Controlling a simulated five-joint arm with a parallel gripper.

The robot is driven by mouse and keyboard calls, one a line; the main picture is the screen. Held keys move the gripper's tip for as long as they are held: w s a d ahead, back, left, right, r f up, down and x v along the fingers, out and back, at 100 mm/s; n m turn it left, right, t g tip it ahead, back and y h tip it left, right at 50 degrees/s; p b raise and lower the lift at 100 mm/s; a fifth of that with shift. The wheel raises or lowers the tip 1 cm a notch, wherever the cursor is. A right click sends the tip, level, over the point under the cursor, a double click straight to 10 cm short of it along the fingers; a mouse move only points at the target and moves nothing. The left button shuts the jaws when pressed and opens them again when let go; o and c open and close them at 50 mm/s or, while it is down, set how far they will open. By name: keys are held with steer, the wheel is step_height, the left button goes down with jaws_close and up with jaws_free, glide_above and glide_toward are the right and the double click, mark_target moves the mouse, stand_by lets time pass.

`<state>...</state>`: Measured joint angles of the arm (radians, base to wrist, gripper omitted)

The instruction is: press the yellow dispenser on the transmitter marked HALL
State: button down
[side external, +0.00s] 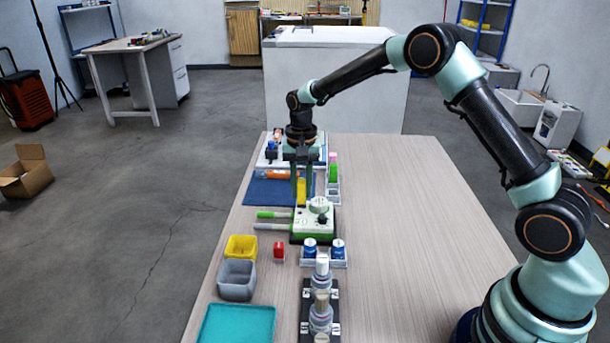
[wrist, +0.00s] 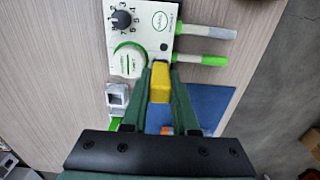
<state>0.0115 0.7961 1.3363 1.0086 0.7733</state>
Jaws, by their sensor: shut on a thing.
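My gripper (side external: 302,198) is shut on the yellow dispenser (side external: 301,190), which hangs upright between its fingers. In the wrist view the dispenser (wrist: 160,82) sits between the green fingertips, its end near the edge of a white and green device (wrist: 145,35). That device (side external: 314,215) also shows in the side view, just in front of the gripper. It has a black dial (wrist: 121,19), a green-ringed round part (wrist: 129,60) and an oval label. I cannot read the mark HALL anywhere. Whether the dispenser touches the device I cannot tell.
Two rods, one green (side external: 273,214) and one grey (side external: 272,227), extend left from the device. A blue mat (side external: 262,190) lies behind. Two blue-capped items (side external: 310,246), a yellow bin (side external: 240,247), a grey bin (side external: 237,279) and a teal tray (side external: 236,326) stand nearer. The table's right side is clear.

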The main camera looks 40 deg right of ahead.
steer(key=shift+r, duration=0.1)
stand_by(0.3)
steer(key=shift+r, duration=3.9)
